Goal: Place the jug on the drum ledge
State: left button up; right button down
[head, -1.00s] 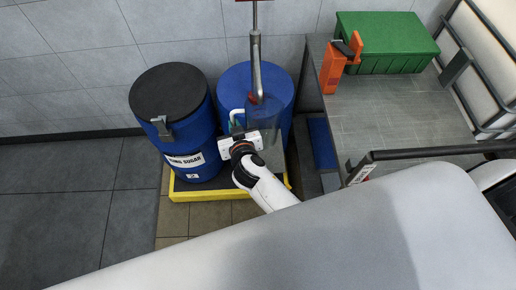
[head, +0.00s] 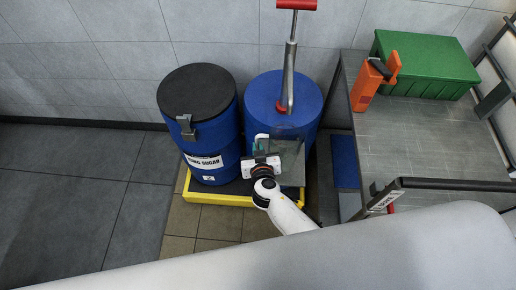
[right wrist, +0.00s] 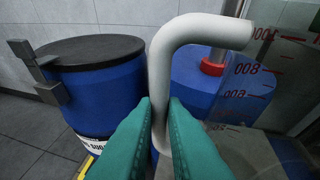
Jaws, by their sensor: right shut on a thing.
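The jug (head: 292,162) is clear, with a pale handle (head: 262,137). In the right wrist view its wall (right wrist: 285,75) carries red graduation marks and its thick grey-white handle (right wrist: 200,32) fills the middle. My right gripper (right wrist: 160,118), with green fingers, is shut on the handle's lower part; it shows in the head view (head: 261,160). The jug is held upright in front of the blue drum with the pump (head: 265,92). A yellow-edged ledge (head: 232,200) runs under the drums. Whether the jug touches it I cannot tell. My left gripper is not in view.
A black-lidded blue sugar drum (head: 195,120) stands to the left. The pump (head: 290,75) rises from the right drum. A grey table (head: 420,140) on the right holds a green crate (head: 425,62) and an orange object (head: 370,82). Floor at left is clear.

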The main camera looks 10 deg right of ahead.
jog(key=c, duration=1.9)
grip_release()
jog(key=shift+f, duration=0.15)
jog(key=shift+c, duration=0.2)
jog(key=o, duration=0.5)
jog(key=shift+c, duration=0.2)
